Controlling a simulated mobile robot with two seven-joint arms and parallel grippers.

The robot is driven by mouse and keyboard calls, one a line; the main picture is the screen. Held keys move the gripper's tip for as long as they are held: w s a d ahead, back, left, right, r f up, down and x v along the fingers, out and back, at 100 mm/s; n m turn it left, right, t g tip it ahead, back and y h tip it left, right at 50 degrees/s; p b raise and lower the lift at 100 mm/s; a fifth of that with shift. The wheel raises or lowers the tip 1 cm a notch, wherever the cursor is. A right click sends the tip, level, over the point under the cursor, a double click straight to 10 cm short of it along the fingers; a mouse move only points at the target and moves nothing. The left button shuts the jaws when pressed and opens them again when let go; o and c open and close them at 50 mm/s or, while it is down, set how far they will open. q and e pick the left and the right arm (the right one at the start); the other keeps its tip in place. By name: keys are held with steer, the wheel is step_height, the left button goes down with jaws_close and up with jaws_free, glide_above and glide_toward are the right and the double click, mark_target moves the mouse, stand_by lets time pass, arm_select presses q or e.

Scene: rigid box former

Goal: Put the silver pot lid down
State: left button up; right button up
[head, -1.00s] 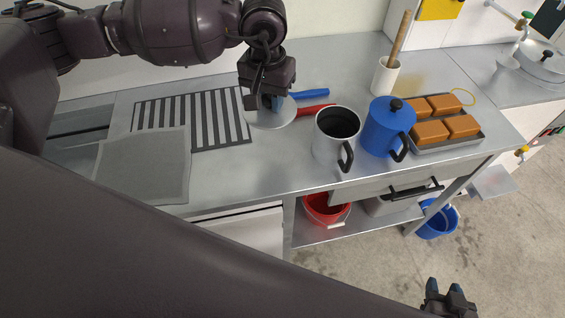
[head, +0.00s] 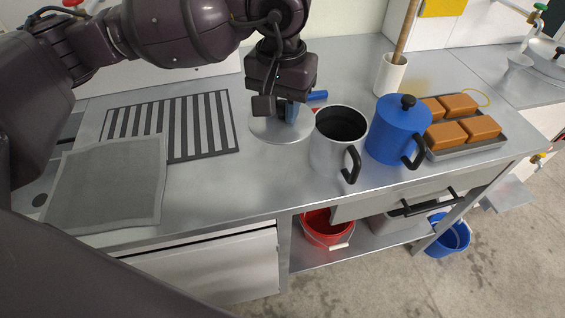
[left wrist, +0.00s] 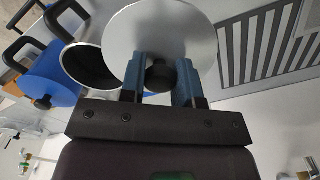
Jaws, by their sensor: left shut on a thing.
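My left gripper (head: 278,109) points down and is shut on the dark knob (left wrist: 159,76) of the silver pot lid (head: 262,129). The lid is a flat round disc, held level low over the counter, left of the open silver pot (head: 328,152). I cannot tell whether its underside touches the counter. In the left wrist view the lid (left wrist: 160,30) fills the upper middle, with the blue fingers on both sides of the knob. The silver pot is uncovered, with a dark inside and a black handle. My right gripper is out of view.
A striped mat (head: 180,128) and a grey cloth (head: 105,185) lie left of the lid. A blue lidded pot (head: 393,135) and a tray of orange blocks (head: 470,148) stand right. A blue-handled item (head: 318,96) lies behind. The front strip of counter (head: 235,195) is clear.

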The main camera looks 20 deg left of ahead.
arm_select(q)
steer(key=b, duration=0.1)
glide_above(282, 172)
step_height(282, 172, down, 11)
steer(key=shift+r, duration=0.1)
step_height(282, 172, down, 4)
steer(key=shift+s+r+b, duration=0.1)
steer(key=shift+b, duration=0.2)
steer(key=shift+f, duration=0.2)
steer(key=shift+r, duration=0.1)
steer(key=shift+f, duration=0.2)
steer(key=o, duration=0.8)
steer(key=shift+o, duration=0.6)
steer(key=shift+r, duration=0.1)
